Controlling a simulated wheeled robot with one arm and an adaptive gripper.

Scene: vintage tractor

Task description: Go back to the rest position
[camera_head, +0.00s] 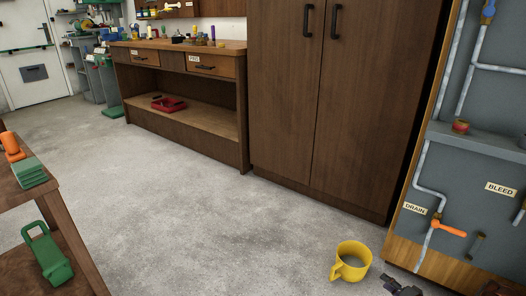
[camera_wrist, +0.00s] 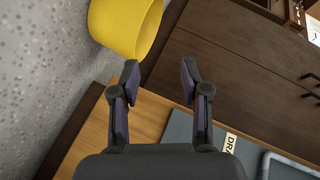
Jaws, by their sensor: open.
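My gripper (camera_wrist: 158,80) is open, with nothing between its two dark fingers. In the head view part of my gripper (camera_head: 398,286) shows at the bottom edge, just right of a yellow mug-like container (camera_head: 340,272). In the wrist view the yellow container (camera_wrist: 122,25) is at the top, beyond the left fingertip. I cannot tell whether the finger touches it. Most of my arm is out of view.
A tall brown cabinet (camera_head: 345,110) stands behind. A grey pipe panel (camera_head: 465,185) with an orange drain handle (camera_head: 449,228) is close on the right. A workbench (camera_head: 187,118) is at the back, a wooden table (camera_head: 66,222) at left. The grey floor (camera_head: 200,200) between is clear.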

